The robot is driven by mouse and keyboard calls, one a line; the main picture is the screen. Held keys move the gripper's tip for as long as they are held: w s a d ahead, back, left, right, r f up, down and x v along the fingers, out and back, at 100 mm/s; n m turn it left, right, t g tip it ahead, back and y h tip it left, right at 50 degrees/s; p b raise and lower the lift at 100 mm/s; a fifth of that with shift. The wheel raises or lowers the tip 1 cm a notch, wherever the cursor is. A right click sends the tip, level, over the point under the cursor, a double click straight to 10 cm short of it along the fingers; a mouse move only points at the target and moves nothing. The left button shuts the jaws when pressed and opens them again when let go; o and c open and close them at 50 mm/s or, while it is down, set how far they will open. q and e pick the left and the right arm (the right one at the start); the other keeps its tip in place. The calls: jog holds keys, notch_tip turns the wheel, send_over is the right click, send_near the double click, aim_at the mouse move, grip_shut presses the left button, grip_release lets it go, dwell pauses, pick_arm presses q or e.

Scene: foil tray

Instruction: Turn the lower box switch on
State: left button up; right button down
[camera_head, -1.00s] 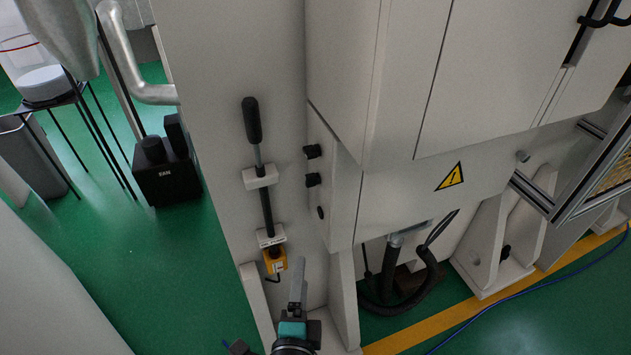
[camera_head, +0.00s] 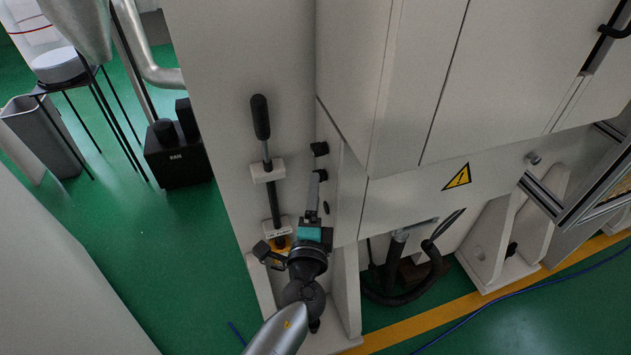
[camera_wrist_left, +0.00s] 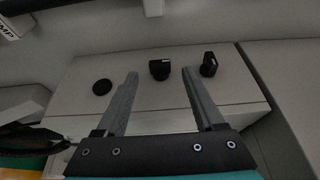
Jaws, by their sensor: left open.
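The lower box switch is a small black knob (camera_head: 321,174) on the side of the pale box, below a like black knob (camera_head: 320,148). A flat black disc (camera_head: 326,208) sits lower down. My left gripper (camera_head: 314,182) reaches up to the lower knob and partly covers it. In the left wrist view the gripper (camera_wrist_left: 160,73) is open, and the lower knob (camera_wrist_left: 160,69) shows between its fingertips. The other knob (camera_wrist_left: 208,65) stands right of the fingers, the disc (camera_wrist_left: 102,87) left. Whether the fingers touch the knob I cannot tell. My right gripper is out of view.
A long black-handled lever (camera_head: 261,118) in white brackets stands left of my left gripper. A yellow part (camera_head: 281,243) below it is partly hidden by my arm. The cabinet (camera_head: 400,200) overhangs at right. Green floor (camera_head: 150,260) is open at left.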

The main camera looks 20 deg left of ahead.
pick_arm(q)
jog(key=shift+x, duration=1.65)
jog(key=shift+c, duration=0.2)
grip_shut()
